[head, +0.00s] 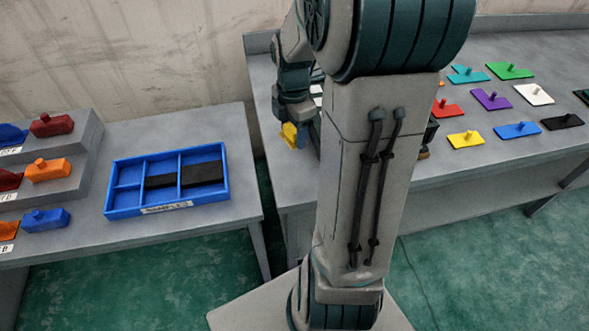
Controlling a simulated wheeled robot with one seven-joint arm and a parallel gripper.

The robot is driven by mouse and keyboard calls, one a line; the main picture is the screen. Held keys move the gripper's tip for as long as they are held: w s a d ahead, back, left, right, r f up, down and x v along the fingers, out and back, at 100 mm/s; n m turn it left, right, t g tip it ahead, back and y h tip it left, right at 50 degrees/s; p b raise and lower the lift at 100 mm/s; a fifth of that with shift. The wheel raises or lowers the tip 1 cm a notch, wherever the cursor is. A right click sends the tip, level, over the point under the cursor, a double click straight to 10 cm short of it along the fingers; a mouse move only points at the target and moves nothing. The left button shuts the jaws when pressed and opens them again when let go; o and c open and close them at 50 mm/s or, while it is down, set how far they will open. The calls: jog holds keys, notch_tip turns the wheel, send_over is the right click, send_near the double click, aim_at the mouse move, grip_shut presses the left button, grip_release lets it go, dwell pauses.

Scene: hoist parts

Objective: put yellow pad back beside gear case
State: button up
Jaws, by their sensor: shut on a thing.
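My gripper (300,124) is left of my arm's upright link, over the left end of the right-hand bench. It is shut on a small yellow piece (290,135), which looks like the yellow pad, tilted with its face towards the camera. I cannot tell from here whether it touches the bench. A flat yellow plate with a peg (464,139) lies on the same bench, right of my arm. I cannot pick out the gear case for sure; a dark object (430,132) is partly hidden behind my arm.
The right-hand bench (480,170) carries several coloured pegged plates. A blue divided tray (222,191) with black inserts stands on the left table (120,235). Stepped grey racks with coloured blocks, such as an orange one (48,170), stand far left. A gap separates the tables.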

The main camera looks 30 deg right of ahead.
aim_at(295, 166)
jog(key=shift+s+d+f, duration=0.1)
jog(key=shift+s+f, duration=0.05)
notch_tip(295, 166, down, 10)
jog(key=shift+r+b, duration=0.2)
jog(key=shift+b, duration=0.15)
jog(key=shift+f+n, duration=0.2)
jog(key=shift+n, duration=0.1)
jog(key=o, duration=1)
jog(key=shift+c, duration=0.2)
jog(key=shift+r, duration=0.1)
